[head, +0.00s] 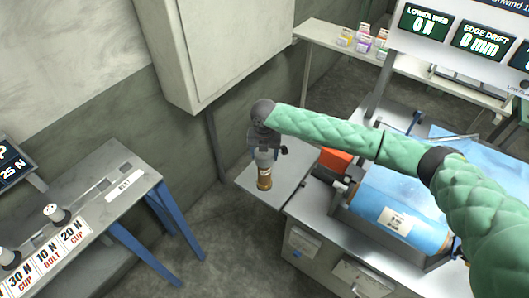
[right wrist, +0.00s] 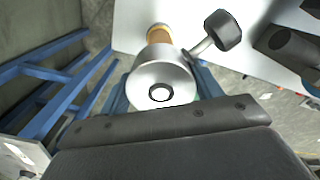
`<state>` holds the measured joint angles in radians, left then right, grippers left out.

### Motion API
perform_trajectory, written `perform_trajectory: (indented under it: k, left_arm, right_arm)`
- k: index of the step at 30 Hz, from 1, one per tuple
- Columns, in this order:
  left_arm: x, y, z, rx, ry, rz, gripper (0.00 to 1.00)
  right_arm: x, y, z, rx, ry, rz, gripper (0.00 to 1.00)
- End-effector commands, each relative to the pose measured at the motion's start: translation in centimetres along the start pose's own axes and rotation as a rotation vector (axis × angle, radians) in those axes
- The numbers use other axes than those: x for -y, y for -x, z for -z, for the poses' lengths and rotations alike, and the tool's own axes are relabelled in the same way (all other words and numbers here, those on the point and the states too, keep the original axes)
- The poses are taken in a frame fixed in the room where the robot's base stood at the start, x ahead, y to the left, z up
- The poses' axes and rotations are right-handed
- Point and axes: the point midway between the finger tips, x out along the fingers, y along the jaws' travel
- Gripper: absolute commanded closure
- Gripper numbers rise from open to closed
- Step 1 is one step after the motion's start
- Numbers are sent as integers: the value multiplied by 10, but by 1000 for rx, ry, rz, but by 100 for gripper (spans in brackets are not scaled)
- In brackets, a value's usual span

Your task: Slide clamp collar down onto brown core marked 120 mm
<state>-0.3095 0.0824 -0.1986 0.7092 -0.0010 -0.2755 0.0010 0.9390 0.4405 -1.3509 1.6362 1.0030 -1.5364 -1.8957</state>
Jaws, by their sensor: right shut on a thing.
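The brown core (head: 264,181) stands upright near the corner of a grey table, directly below the gripper. It has a pale label too small to read. The core also shows beyond the collar in the right wrist view (right wrist: 158,33). I cannot tell how far the collar is around the core. My left gripper is out of view.
The grey side table (head: 288,187) is mostly clear around the core. A blue film roll (head: 380,210) lies in a machine to the right, with an orange block (head: 335,160) behind. A bench with marked weight slots (head: 110,200) stands left, across a floor gap. A wall cabinet (head: 235,45) hangs behind.

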Motion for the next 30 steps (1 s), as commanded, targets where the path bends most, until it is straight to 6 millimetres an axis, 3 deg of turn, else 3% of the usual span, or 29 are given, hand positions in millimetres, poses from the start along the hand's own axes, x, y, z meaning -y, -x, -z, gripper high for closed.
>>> perform_trajectory:
  k: [19, 20, 23, 24, 30]
  left_arm:
    - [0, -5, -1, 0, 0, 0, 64]
    - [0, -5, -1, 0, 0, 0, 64]
    - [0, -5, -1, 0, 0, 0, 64]
    - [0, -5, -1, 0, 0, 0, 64]
    - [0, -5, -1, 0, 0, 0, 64]
  right_arm:
    - [0, -12, 0, 1, 0, -1, 75]
    - [0, -12, 0, 1, 0, -1, 34]
    - [0, -11, 0, 1, 0, -1, 14]
    - [0, -12, 0, 1, 0, -1, 10]
    - [0, -13, 0, 0, 0, 0, 10]
